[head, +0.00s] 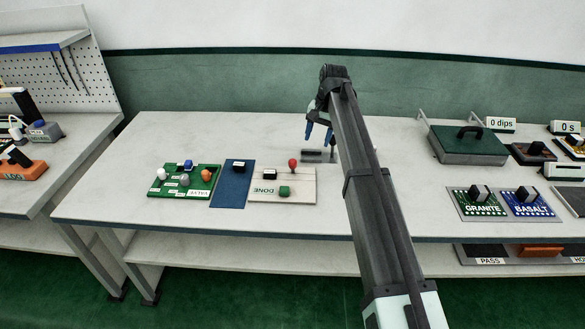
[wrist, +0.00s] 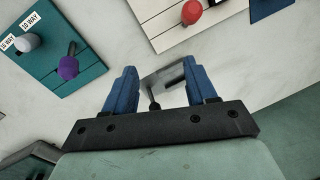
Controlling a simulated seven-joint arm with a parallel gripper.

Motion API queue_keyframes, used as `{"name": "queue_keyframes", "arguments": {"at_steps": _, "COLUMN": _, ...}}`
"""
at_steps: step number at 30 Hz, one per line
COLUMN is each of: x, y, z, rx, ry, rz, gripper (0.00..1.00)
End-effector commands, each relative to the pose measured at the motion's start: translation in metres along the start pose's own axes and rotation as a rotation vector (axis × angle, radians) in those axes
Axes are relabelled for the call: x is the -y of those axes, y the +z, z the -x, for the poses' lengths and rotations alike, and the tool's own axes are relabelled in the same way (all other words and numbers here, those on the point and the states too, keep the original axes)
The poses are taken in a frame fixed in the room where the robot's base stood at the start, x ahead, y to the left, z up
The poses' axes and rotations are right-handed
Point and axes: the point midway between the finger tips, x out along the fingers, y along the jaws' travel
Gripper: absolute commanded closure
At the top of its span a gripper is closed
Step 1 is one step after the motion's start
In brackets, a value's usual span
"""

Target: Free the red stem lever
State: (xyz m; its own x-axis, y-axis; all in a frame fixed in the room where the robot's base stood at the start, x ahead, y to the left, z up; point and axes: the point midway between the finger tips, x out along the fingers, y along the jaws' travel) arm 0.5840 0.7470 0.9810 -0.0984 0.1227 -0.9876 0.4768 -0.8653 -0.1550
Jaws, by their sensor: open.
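The red-knobbed lever (head: 292,164) stands at the back right of the cream board (head: 302,197), which has a "DONE" label. In the wrist view its red knob (wrist: 190,12) is at the top edge; its stem is mostly hidden. My gripper (head: 318,136) is open, above the table just behind and to the right of the cream board. In the wrist view the blue fingers (wrist: 157,75) are apart, with a small grey piece (wrist: 164,75) and a dark knob on a stem seen between them. I cannot tell its height above them. The red lever is outside the fingers.
Left of the cream board lie a blue mat (head: 231,190) and a green board (head: 205,191) with several coloured knobs. A teal board (wrist: 48,50) with purple and grey knobs shows in the wrist view. A lidded green box (head: 468,145) stands right of my arm.

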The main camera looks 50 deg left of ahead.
Motion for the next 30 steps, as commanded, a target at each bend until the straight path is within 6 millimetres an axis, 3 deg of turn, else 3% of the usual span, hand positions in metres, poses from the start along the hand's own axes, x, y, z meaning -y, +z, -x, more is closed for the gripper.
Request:
{"name": "queue_keyframes", "arguments": {"at_steps": 1, "x": 0.018, "y": 0.01, "z": 0.0, "rx": -0.004, "ry": 0.011, "rz": 0.015, "gripper": 0.44}}
{"name": "queue_keyframes", "arguments": {"at_steps": 3, "x": 0.035, "y": 0.019, "z": 0.0, "rx": -0.01, "ry": 0.024, "rz": 0.027, "gripper": 0.44}}
{"name": "queue_keyframes", "arguments": {"at_steps": 9, "x": 0.058, "y": 0.033, "z": 0.0, "rx": -0.02, "ry": 0.042, "rz": 0.043, "gripper": 0.44}}
{"name": "queue_keyframes", "arguments": {"at_steps": 17, "x": 0.059, "y": 0.034, "z": -0.023, "rx": -0.02, "ry": 0.044, "rz": 0.044, "gripper": 0.44}}
{"name": "queue_keyframes", "arguments": {"at_steps": 30, "x": 0.056, "y": 0.032, "z": -0.099, "rx": -0.02, "ry": 0.043, "rz": 0.045, "gripper": 0.44}}
